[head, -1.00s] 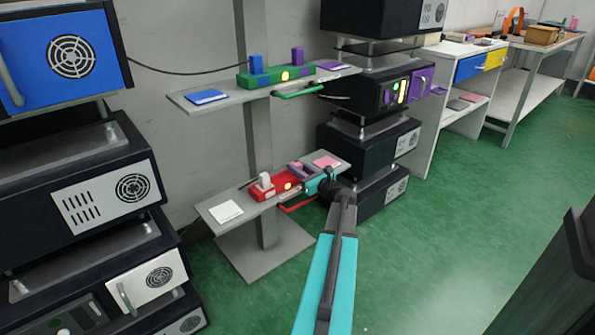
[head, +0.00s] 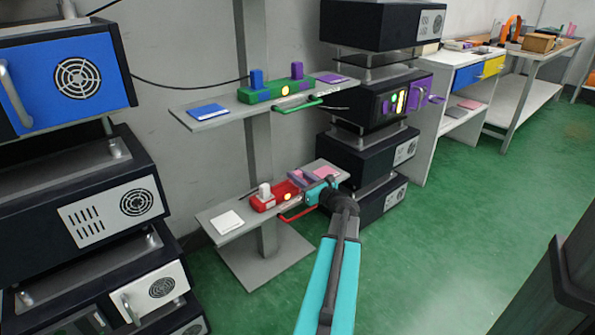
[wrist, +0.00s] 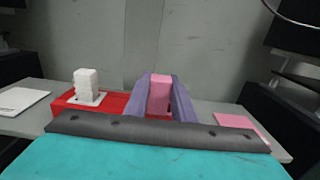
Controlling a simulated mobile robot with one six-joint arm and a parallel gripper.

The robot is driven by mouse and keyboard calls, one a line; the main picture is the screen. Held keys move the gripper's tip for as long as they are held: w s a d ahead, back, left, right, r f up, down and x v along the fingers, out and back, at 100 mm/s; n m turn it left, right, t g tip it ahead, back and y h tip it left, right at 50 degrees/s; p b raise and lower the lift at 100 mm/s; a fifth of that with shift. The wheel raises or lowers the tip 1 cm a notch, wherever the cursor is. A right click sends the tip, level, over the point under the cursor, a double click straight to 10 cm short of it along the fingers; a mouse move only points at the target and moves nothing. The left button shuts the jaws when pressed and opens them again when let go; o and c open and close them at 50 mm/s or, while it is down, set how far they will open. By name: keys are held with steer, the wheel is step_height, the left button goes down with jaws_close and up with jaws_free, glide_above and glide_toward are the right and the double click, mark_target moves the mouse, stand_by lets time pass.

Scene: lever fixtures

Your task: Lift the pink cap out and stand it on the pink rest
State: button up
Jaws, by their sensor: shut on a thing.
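The pink cap (wrist: 160,92) stands upright between the two purple fingers of my gripper (wrist: 160,98), which is shut on it. The cap's lower end is at the red fixture (wrist: 112,103); I cannot tell whether it is still seated or just clear. In the head view my gripper (head: 299,178) is over the right part of the red fixture (head: 263,203), on the lower shelf. The pink rest (wrist: 236,122) is a flat pad to the right of the fixture; it also shows in the head view (head: 326,172).
A white cap (wrist: 87,85) stands on the fixture's left part, and a white pad (head: 227,222) lies left of it. A red lever (head: 297,215) sticks out in front. The upper shelf holds a green fixture (head: 262,94). Dark stacked units (head: 375,155) stand close on the right.

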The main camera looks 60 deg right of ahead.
steer(key=s+a+r+p, duration=0.1)
steer(key=s+a+p, duration=0.3)
steer(key=a, duration=0.6)
steer(key=shift+s, duration=1.25)
steer(key=shift+s, duration=0.1)
